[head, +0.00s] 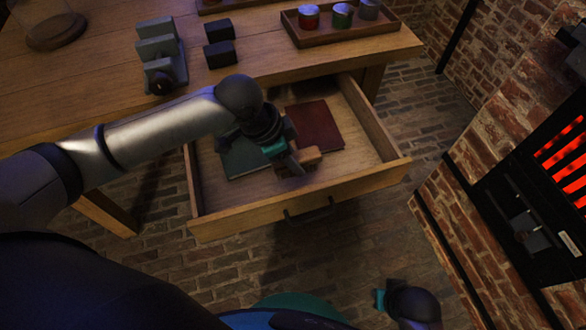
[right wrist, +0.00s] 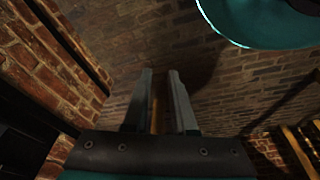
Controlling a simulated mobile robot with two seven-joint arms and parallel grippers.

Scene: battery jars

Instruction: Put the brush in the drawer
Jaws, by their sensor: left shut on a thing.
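The drawer (head: 300,205) is pulled out from under the wooden table, with its dark handle (head: 309,212) on the front. My left gripper (head: 296,162) reaches over the drawer's inside from the left and is shut on the brush (head: 308,156), of which a light brown wooden part shows. The gripper hides the rest of it. I cannot tell whether the brush touches the drawer floor. My right gripper (right wrist: 162,100) is empty, with a gap between its fingers, away from the drawer over the brick floor.
A dark red book (head: 316,126) and a dark green book (head: 245,158) lie in the drawer. The table (head: 95,60) bears dark blocks (head: 219,54), a grey stand (head: 160,50) and a wooden tray (head: 345,33) with jars. A brick structure with glowing red bars (head: 562,150) stands at right.

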